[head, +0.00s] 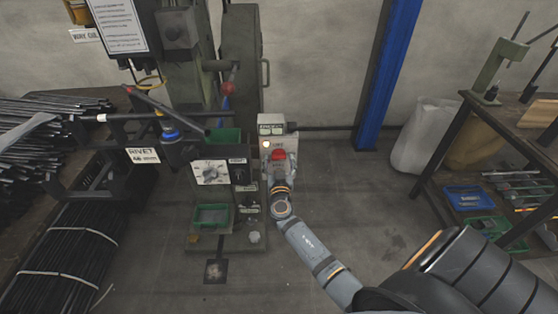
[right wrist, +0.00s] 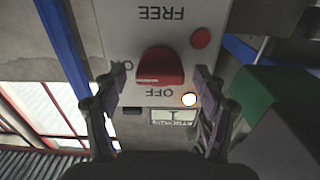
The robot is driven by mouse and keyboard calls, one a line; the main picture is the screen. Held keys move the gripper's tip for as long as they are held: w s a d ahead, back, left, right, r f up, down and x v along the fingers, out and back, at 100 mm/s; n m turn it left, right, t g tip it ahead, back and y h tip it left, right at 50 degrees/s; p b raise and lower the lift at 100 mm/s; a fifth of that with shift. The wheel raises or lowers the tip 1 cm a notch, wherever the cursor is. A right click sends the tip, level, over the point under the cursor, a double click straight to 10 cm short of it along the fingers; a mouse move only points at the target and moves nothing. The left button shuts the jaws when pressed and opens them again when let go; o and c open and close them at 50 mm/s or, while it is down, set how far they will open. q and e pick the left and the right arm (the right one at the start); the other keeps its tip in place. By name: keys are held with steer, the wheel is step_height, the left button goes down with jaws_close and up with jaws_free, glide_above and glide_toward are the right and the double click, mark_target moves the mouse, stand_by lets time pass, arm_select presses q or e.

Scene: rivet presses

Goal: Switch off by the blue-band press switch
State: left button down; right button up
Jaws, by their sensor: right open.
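The switch box (head: 272,124) is a pale panel on the right side of the green press (head: 185,65). Its red knob (head: 278,154) also shows in the right wrist view (right wrist: 160,66), with upside-down FREE and OFF labels on either side. A third label is partly hidden by a finger. A lamp (right wrist: 189,99) on the panel glows. A blue band (head: 170,134) shows on the press. My right gripper (head: 279,165) is open at the panel. In the right wrist view its fingertips (right wrist: 156,82) stand either side of the knob's lower part; contact is unclear. My left gripper is out of view.
A small red button (right wrist: 201,38) sits near the knob. Rod bundles (head: 60,250) lie at the left. A blue post (head: 388,70) stands behind, and a workbench (head: 455,150) with bins stands at the right. Floor between press and bench is clear apart from my arm.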

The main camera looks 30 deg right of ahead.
steer(key=c, duration=1.2)
steer(key=shift+o, duration=0.2)
